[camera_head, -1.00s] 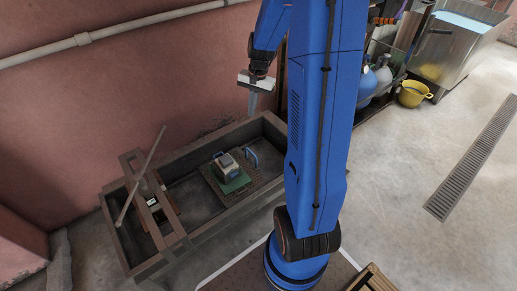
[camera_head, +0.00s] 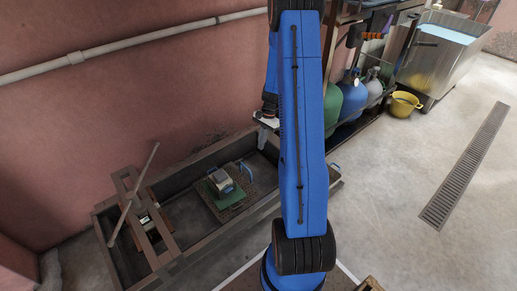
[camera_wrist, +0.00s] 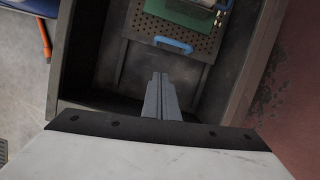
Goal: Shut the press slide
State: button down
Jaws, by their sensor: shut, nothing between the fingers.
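The press slide appears to be the dark perforated plate (camera_head: 215,208) lying inside the long dark trough (camera_head: 196,243). It has a blue handle (camera_head: 246,171) at its right end and bears a green sheet (camera_head: 232,198) with a pale block (camera_head: 221,181). In the wrist view the plate (camera_wrist: 185,37) and its handle (camera_wrist: 173,44) are at the top. My gripper (camera_head: 262,141) is shut and empty, pointing down at the trough's right end. In the wrist view its fingers (camera_wrist: 162,92) are just below the handle in the picture, with a gap between. My arm hides part of the trough's right end.
A wooden frame with a slanted pole (camera_head: 132,195) crosses the trough's left end. A pink wall (camera_head: 150,105) stands behind. Gas cylinders (camera_head: 352,97), a yellow bowl (camera_head: 403,104) and a steel tank (camera_head: 428,62) are at the back right.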

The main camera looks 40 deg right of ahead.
jog(key=a+f, duration=0.6)
jog(key=f, duration=0.2)
jog(key=shift+s+f, duration=0.4)
jog(key=shift+s, duration=0.05)
jog(key=shift+a, duration=0.2)
